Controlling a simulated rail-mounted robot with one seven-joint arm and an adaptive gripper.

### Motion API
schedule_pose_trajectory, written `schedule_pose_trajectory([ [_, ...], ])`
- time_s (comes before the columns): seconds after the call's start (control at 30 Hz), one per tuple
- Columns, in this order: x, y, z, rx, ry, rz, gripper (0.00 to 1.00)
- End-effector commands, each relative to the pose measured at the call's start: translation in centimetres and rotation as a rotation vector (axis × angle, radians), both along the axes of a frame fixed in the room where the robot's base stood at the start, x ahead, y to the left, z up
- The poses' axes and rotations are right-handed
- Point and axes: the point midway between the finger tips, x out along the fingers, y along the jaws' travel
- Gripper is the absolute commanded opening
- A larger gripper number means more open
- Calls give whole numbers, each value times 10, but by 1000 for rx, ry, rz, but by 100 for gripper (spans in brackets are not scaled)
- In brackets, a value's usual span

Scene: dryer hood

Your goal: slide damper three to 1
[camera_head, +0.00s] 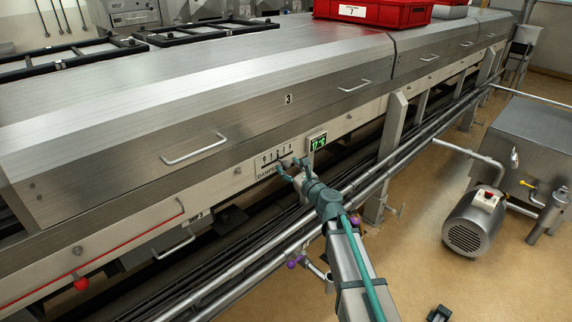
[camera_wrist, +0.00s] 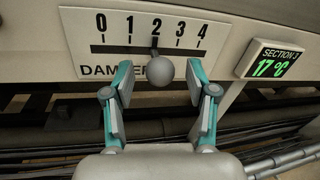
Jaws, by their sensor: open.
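The damper plate (camera_wrist: 75,50) has a horizontal slot under a scale from 0 to 4. Its grey ball knob (camera_wrist: 160,72) sits on a short stem in the slot, below the 2. My gripper (camera_wrist: 159,78) is open, with one finger left of the knob and one right of it; there is a gap on both sides. In the head view my gripper (camera_head: 289,170) is at the plate (camera_head: 264,172) and partly hides the knob.
A green display (camera_wrist: 274,60) reading "SECTION 3, 17 °C" is right of the plate. Steel pipes (camera_head: 250,256) run along the machine below. A red crate (camera_head: 372,10) sits on top. A motor (camera_head: 474,222) stands on the floor at right.

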Motion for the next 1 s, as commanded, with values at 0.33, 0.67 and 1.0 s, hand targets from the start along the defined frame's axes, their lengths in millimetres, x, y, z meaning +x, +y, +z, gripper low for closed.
schedule_pose_trajectory([
  [0.33, 18, 13, 0, 0, 0, -1, 57],
  [0.67, 18, 13, 0, 0, 0, -1, 27],
  [1.0, 18, 13, 0, 0, 0, 0, 0],
])
